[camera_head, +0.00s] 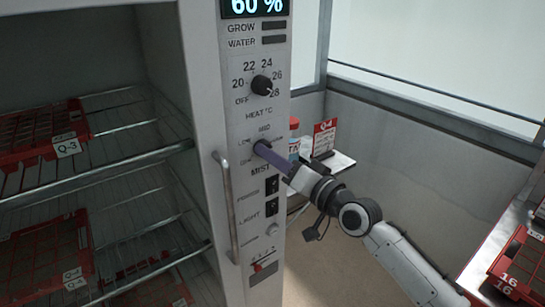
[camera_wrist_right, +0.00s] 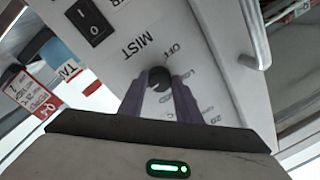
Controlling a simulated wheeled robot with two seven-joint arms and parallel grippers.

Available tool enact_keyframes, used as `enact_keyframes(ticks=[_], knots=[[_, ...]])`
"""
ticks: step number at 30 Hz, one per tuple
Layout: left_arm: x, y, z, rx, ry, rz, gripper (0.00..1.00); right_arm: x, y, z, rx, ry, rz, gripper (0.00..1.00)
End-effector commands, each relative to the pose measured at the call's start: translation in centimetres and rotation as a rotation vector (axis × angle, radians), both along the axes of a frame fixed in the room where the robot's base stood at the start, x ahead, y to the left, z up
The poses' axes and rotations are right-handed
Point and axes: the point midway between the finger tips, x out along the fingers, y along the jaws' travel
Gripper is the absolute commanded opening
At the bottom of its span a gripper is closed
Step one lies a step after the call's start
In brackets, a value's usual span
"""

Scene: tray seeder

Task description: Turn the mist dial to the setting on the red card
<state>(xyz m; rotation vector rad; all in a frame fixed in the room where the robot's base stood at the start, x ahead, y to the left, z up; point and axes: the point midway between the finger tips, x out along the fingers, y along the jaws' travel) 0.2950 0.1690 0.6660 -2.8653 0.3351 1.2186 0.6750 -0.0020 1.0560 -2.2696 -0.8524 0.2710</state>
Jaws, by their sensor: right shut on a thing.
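The mist dial (camera_wrist_right: 159,77) is a small black knob on the pale control panel (camera_head: 236,115), above the word MIST. My right gripper (camera_head: 262,149) reaches it from the right, and its purple fingers hide most of the dial in the head view. In the wrist view the right gripper (camera_wrist_right: 160,87) is shut on the dial, one finger on each side. OFF, LOW and MID labels show around it; its pointer cannot be made out. A red and white card (camera_head: 325,137) stands right of the panel; its setting is too small to read. My left gripper is not in view.
The black heat dial (camera_head: 262,85) sits above, and black switches (camera_head: 271,186) sit below. A vertical metal handle (camera_head: 228,205) runs left of the panel. Wire shelves with red trays (camera_head: 25,150) are at left. A red tray (camera_head: 520,262) lies at lower right.

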Motion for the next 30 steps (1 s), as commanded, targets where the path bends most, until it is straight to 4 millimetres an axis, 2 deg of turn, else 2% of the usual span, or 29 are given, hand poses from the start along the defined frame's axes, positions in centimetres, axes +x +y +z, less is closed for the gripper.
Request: enact_keyframes(ticks=[5, 6, 8, 9, 20, 30], knots=[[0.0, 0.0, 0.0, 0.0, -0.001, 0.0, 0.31, 0.0, 0.0, 0.1, 0.002, 0.0, 0.0, 0.08], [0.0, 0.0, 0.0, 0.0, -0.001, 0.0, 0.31, 0.0, 0.0, 0.1, 0.002, 0.0, 0.0, 0.37], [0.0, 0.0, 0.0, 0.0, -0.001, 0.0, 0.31, 0.0, 0.0, 0.1, 0.001, -0.001, 0.0, 0.47], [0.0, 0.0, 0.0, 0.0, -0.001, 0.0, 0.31, 0.0, 0.0, 0.1, 0.001, -0.001, 0.0, 0.49], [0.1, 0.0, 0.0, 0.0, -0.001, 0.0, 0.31, -0.4, -0.4, -0.1, -0.001, -0.001, -0.001, 0.49], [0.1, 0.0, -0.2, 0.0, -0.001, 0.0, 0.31, -5.0, -4.3, -0.5, -0.002, -0.001, -0.001, 0.49]])
